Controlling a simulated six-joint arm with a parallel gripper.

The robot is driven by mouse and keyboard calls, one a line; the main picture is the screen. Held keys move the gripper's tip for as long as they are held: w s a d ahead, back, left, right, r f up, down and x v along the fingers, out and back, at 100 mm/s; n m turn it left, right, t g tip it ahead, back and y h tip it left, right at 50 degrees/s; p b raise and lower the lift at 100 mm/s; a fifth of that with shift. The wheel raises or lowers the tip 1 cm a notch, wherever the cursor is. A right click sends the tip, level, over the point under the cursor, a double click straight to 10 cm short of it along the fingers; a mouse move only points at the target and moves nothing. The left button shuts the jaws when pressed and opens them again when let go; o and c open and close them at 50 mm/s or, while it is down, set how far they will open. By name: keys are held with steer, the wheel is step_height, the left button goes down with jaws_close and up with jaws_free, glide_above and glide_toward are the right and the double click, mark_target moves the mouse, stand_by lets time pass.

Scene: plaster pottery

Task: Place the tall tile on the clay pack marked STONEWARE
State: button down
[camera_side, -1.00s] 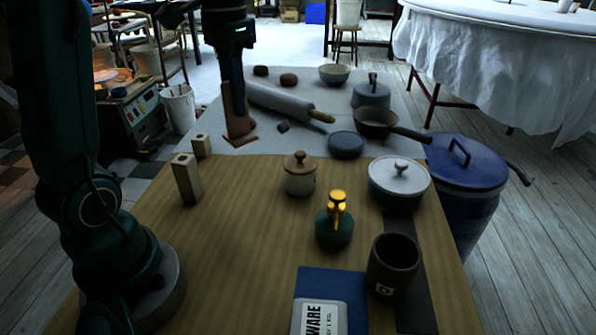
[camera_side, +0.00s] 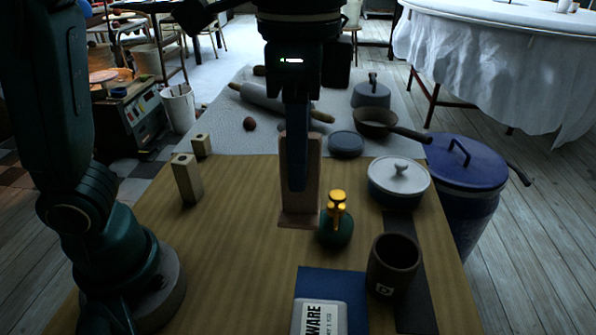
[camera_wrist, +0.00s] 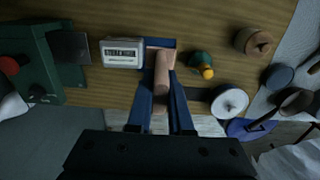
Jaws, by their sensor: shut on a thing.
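The tall tile, a reddish-brown upright slab with a wider foot (camera_side: 313,175), is gripped in my gripper (camera_side: 297,180). My gripper is shut on it, with one finger across its near face. The wrist view shows the tile (camera_wrist: 162,78) between both fingers. It hangs upright over the table, behind the clay pack and left of the green bottle in the side view. The clay pack marked STONEWARE (camera_side: 320,320) lies at the front edge of the side view, only "WARE" readable and its near part cut off. It also shows in the wrist view (camera_wrist: 122,52).
A green bottle with a gold top (camera_side: 335,222) stands close right of the tile. A dark mug (camera_side: 393,265) stands right of the pack, and a lidded pot (camera_side: 398,182) behind it. Blue material (camera_side: 330,282) lies behind the pack's label.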

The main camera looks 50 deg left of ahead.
steer(key=shift+s+d+f, duration=0.7)
steer(key=shift+d+f, duration=0.85)
steer(key=shift+f, duration=0.15)
steer(key=shift+s+d+f, duration=0.75)
steer(key=shift+d+f, duration=0.75)
steer(key=shift+f, duration=0.2)
steer(key=shift+s+d+f, duration=0.7)
steer(key=shift+d+f, duration=0.85)
steer(key=shift+f, duration=0.15)
steer(key=shift+f, duration=0.1)
steer(key=c, duration=0.8)
jaws_free()
steer(key=shift+c, duration=0.2)
